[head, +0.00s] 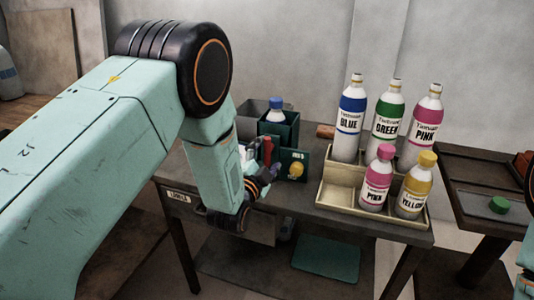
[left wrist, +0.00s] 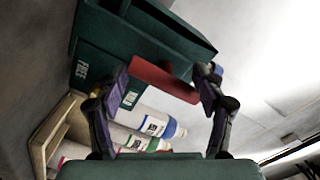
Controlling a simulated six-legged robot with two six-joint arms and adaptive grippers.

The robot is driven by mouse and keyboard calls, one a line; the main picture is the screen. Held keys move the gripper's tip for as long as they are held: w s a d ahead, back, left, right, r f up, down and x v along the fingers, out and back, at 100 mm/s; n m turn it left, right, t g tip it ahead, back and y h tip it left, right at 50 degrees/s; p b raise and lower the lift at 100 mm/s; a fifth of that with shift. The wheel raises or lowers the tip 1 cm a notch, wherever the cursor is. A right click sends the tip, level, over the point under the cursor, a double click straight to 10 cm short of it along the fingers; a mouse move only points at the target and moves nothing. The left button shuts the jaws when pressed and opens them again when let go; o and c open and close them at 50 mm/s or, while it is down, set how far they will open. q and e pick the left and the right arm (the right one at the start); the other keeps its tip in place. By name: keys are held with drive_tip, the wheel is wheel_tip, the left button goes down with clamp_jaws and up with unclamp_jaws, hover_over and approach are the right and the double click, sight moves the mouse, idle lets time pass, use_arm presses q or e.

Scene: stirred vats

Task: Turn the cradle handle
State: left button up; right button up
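The dark green cradle (head: 290,129) stands at the back of the table and holds a bottle with a blue cap (head: 277,103). Its red handle (head: 267,150) sticks up at the front, partly behind my left arm. My left gripper (head: 255,162) is close to the handle, its fingers partly hidden by my own wrist. In the left wrist view, the green cradle (left wrist: 135,37) bears a "FREE" label, and the red handle (left wrist: 163,81) lies across the gap between the spread fingers of the left gripper (left wrist: 162,88). I cannot tell whether they touch it. My right gripper is out of view.
A beige tray (head: 327,197) right of the cradle holds a pink bottle (head: 377,180) and a yellow one (head: 413,187). Blue (head: 349,122), green (head: 387,117) and pink (head: 423,125) bottles stand behind. A side table (head: 465,180) with a green button is at right.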

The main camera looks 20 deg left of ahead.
use_arm(q)
drive_tip(key=shift+o, duration=0.7)
drive_tip(key=shift+r, duration=0.2)
drive_tip(key=shift+w, duration=0.1)
drive_tip(key=s, duration=1.2)
drive_tip(key=shift+a, duration=0.2)
drive_tip(key=w, duration=1.2)
drive_tip(key=shift+d, duration=0.2)
